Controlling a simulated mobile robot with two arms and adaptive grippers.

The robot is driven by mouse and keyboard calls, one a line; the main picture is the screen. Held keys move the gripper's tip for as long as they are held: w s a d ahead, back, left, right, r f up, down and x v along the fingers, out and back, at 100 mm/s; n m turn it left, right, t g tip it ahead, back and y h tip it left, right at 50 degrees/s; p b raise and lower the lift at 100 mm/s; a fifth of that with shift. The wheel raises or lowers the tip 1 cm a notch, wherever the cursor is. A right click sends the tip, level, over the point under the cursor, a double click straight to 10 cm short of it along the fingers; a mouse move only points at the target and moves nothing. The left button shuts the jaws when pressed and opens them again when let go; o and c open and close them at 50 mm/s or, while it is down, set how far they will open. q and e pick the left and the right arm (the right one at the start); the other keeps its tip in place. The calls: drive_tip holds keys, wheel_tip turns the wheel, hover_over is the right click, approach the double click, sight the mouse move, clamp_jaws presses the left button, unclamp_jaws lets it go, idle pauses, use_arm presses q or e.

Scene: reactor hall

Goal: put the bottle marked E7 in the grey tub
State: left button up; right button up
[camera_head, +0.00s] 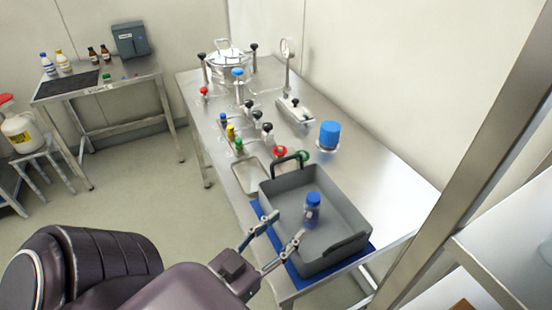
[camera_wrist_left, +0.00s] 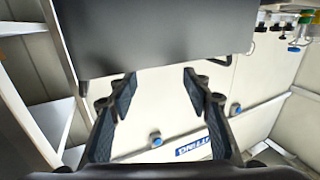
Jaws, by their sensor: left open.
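The grey tub (camera_head: 343,206) sits on a blue mat (camera_head: 292,272) at the near end of the steel bench. A small bottle with a blue cap (camera_head: 313,210) stands upright inside the tub. Its marking is too small to read. My left gripper (camera_head: 286,227) is open and empty at the tub's near left side, with its fingers apart and clear of the bottle. In the left wrist view, the open fingers (camera_wrist_left: 160,82) show nothing between them, and a dark grey panel, seemingly the tub, fills the top. My right gripper is not in view.
On the steel bench (camera_head: 383,195) stand a lidded vessel (camera_head: 228,58), several coloured valves and a blue-capped part (camera_head: 329,136). A side table (camera_head: 128,75) at the left holds several bottles (camera_head: 62,62) and a grey box (camera_head: 130,40). A steel post (camera_head: 470,140) and shelf rise at the right.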

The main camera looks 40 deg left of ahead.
use_arm(q)
drive_tip(key=shift+s, duration=1.05)
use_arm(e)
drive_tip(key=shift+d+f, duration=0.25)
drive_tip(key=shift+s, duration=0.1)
